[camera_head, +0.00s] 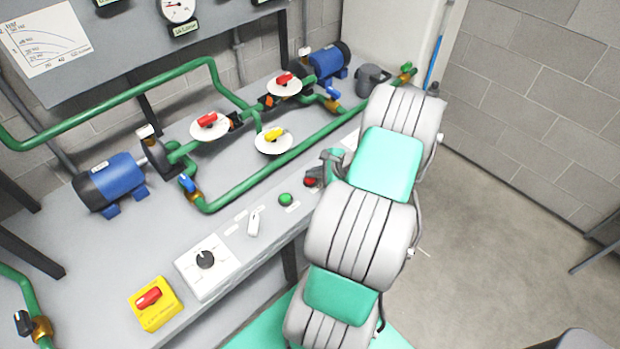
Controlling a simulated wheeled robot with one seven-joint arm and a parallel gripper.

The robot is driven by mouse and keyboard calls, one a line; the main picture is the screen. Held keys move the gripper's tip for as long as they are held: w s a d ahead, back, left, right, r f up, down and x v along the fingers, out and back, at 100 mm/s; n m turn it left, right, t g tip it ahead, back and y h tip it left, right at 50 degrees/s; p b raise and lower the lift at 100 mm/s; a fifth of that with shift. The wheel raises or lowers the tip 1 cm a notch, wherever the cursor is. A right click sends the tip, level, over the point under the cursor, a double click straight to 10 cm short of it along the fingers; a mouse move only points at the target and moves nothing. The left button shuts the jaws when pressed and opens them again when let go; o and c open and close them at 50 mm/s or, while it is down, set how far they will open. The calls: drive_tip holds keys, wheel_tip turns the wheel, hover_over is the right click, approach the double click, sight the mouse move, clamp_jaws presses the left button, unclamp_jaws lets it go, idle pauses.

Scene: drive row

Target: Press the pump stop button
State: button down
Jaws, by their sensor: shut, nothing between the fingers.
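The red stop button (309,182) is on the grey bench front, right of the green button (286,199). It is small and partly covered by my gripper. My gripper (316,174) is mostly behind my own arm, with its dark tip right at the red button. It is shut with nothing in it. I cannot tell whether the tip touches the button or hovers just above it.
Left along the bench are a white lever switch (253,223), a black rotary knob (205,259) and a yellow box with a red handle (155,303). Green pipes (270,178), valves and blue pumps (112,182) stand behind.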

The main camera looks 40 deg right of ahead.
sight(313, 180)
drive_tip(key=shift+f, duration=0.35)
drive_tip(key=shift+r, duration=0.1)
drive_tip(key=shift+r+p, duration=0.4)
drive_tip(key=shift+r, duration=0.2)
wheel_tip(313, 180, up, 6)
drive_tip(key=p, duration=0.5)
idle(0.6)
